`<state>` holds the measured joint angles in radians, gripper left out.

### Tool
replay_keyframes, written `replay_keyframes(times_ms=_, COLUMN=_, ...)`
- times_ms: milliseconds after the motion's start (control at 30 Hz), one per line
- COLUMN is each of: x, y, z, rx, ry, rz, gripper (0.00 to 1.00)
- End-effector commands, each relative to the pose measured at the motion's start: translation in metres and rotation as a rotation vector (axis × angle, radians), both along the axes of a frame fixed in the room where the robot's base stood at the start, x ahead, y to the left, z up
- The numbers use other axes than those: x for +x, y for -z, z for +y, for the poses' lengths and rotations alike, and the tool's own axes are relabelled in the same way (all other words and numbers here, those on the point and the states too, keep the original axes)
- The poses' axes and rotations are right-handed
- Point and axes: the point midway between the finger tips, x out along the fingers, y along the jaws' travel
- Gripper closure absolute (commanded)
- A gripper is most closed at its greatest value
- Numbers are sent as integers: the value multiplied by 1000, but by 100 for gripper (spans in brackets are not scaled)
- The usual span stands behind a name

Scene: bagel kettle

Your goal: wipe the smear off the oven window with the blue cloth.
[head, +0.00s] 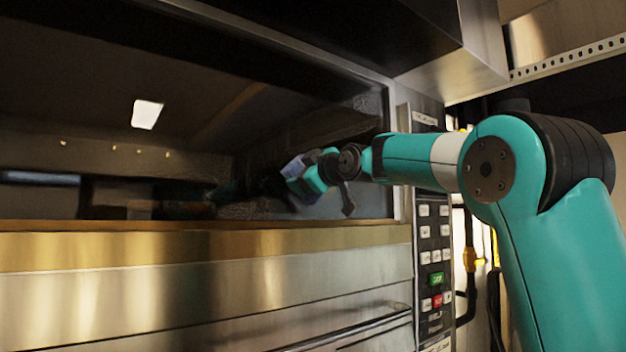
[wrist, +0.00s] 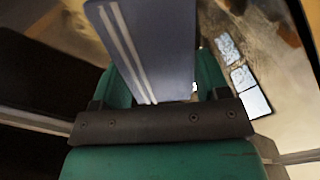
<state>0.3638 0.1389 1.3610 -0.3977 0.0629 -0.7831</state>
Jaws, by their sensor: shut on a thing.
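The oven window (head: 120,110) is dark glass with reflections and fills the upper left of the head view. My gripper (head: 300,174) is at the right part of the window, close to the glass; I cannot tell whether it touches. It is shut on the blue cloth (wrist: 150,40), which has two pale stripes and sticks out ahead of the jaws in the wrist view. Only a small bluish part of the cloth (head: 292,167) shows in the head view. A faint mottled greyish patch (head: 368,103) on the right of the glass may be the smear; reflections make it unclear.
A control panel (head: 433,240) with several buttons stands just right of the window. A brass-coloured ledge (head: 200,246) and steel front run below it. A steel hood (head: 420,45) juts out above. Yellow-fitted pipes (head: 470,258) are behind my arm.

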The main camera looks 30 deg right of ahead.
Motion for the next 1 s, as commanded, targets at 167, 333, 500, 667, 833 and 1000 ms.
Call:
replay_keyframes(times_ms=167, x=-1, y=0, z=-1, rx=1, ry=-4, rz=2, gripper=56)
replay_keyframes(times_ms=333, x=-1, y=0, z=-18, rx=1, ry=1, rz=3, gripper=56)
replay_keyframes(times_ms=500, x=-2, y=-1, z=-33, rx=0, ry=1, rz=1, gripper=56)
replay_keyframes(times_ms=667, x=-2, y=0, z=-38, rx=0, ry=-1, rz=1, gripper=56)
replay_keyframes(times_ms=833, x=-1, y=-1, z=-43, rx=0, ry=0, rz=1, gripper=56)
replay_keyframes(times_ms=1000, x=0, y=-1, z=-59, rx=0, ry=1, rz=1, gripper=56)
